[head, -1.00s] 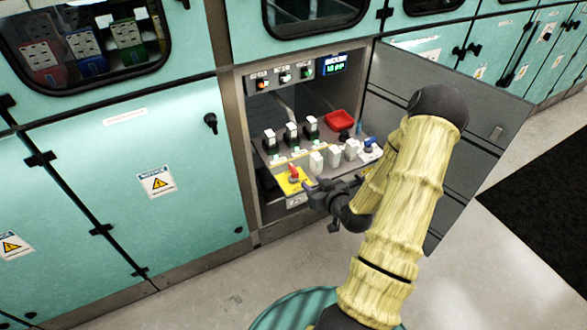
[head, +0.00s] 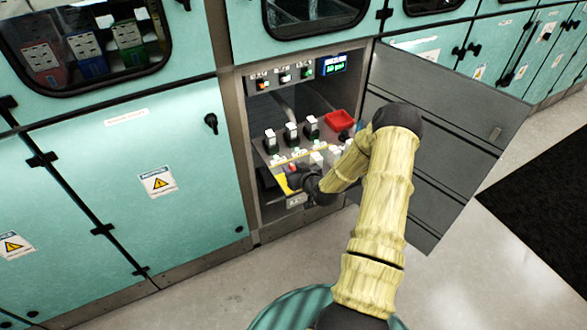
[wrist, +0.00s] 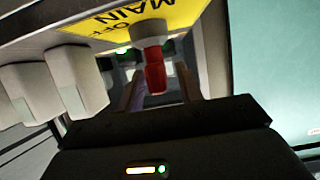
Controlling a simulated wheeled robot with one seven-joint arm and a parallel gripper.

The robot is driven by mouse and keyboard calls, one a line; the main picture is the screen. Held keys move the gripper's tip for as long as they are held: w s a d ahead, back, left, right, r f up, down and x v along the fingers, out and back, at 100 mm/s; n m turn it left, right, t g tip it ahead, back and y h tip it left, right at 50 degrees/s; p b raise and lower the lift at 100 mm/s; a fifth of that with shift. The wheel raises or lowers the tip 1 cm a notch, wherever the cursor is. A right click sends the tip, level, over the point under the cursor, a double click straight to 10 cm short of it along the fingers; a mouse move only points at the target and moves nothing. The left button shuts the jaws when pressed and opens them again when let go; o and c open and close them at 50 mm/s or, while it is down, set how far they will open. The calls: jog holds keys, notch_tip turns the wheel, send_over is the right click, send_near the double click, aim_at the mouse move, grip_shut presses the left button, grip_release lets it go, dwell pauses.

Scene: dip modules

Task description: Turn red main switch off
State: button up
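The red main switch (wrist: 154,72) shows in the wrist view below a yellow plate (wrist: 140,18) marked MAIN and OFF. My gripper (wrist: 160,88) is open, with one finger to each side of the red handle. A gap shows on both sides, and I cannot tell whether either finger touches it. In the head view my gripper (head: 294,181) is at the yellow plate (head: 281,184) on the front left of the pulled-out panel, covering most of the switch.
White switches (wrist: 58,90) stand close to the left of my gripper in the wrist view. Black breakers (head: 291,135) and a red tray (head: 339,120) sit farther back on the panel. An open grey cabinet door (head: 430,150) stands to the right of my arm.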

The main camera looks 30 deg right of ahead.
grip_shut()
jog(key=shift+m+h, duration=0.4)
jog(key=m+h, duration=0.3)
jog(key=h, duration=0.1)
jog(key=shift+w+a+m+g+b, duration=0.1)
jog(key=shift+a+m+g+b, duration=0.05)
jog(key=shift+m+g+b, duration=0.25)
jog(key=m+g+h, duration=0.2)
jog(key=m+h, duration=0.2)
jog(key=shift+r+h, duration=0.1)
jog(key=shift+h, duration=0.3)
jog(key=m+g+h, duration=0.2)
jog(key=m+g, duration=0.1)
jog(key=m+g+h, duration=0.1)
jog(key=m+g, duration=0.2)
jog(key=shift+h, duration=0.4)
jog(key=shift+m+g, duration=1.7)
jog(key=shift+g, duration=0.4)
